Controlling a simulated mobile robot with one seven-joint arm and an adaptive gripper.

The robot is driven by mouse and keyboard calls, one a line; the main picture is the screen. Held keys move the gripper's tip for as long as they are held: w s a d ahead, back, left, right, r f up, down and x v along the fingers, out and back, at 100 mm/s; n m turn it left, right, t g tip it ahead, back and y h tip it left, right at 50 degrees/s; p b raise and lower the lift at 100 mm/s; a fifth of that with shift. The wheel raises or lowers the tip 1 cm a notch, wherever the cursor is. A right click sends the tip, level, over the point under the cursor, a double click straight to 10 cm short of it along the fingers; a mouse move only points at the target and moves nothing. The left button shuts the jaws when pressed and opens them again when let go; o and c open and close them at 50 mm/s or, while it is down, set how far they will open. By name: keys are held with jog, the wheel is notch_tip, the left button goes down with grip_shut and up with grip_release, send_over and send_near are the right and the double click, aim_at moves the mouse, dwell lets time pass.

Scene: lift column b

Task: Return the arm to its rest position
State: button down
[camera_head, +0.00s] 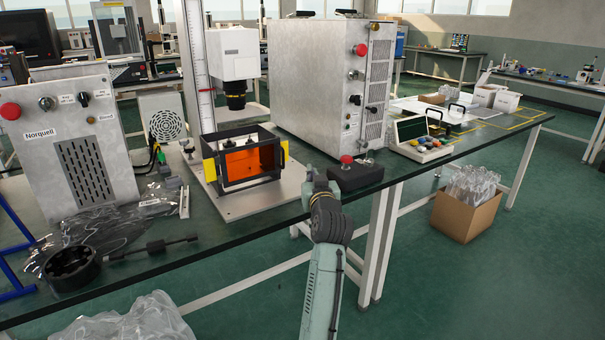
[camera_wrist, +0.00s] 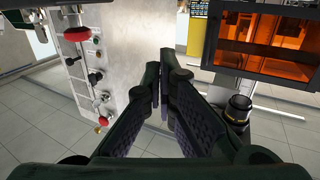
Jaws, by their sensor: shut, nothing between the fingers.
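My arm (camera_head: 322,275) reaches up from the bottom of the head view, in front of the workbench edge. My gripper (camera_wrist: 164,75) is shut and empty, its two dark fingers meeting near the middle of the wrist view. In the head view the fingers are small and mostly hidden by the wrist. There the gripper's end overlaps the bench edge between the orange-windowed box (camera_head: 250,160) and the black control box (camera_head: 355,177). I cannot tell the exact gap to either.
The workbench (camera_head: 245,232) carries a large metal cabinet (camera_head: 312,85), a smaller Norquell cabinet (camera_head: 78,145) and a camera column (camera_head: 196,70). A cardboard box (camera_head: 466,218) of clear plastic stands on the floor at right. Green floor (camera_head: 445,290) is open at lower right.

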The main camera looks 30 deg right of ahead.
jog(key=s, duration=0.2)
jog(key=s+d, duration=0.1)
jog(key=s, duration=0.1)
jog(key=shift+s+r+b, duration=0.15)
jog(key=shift+s+b, duration=0.2)
jog(key=shift+s, duration=0.05)
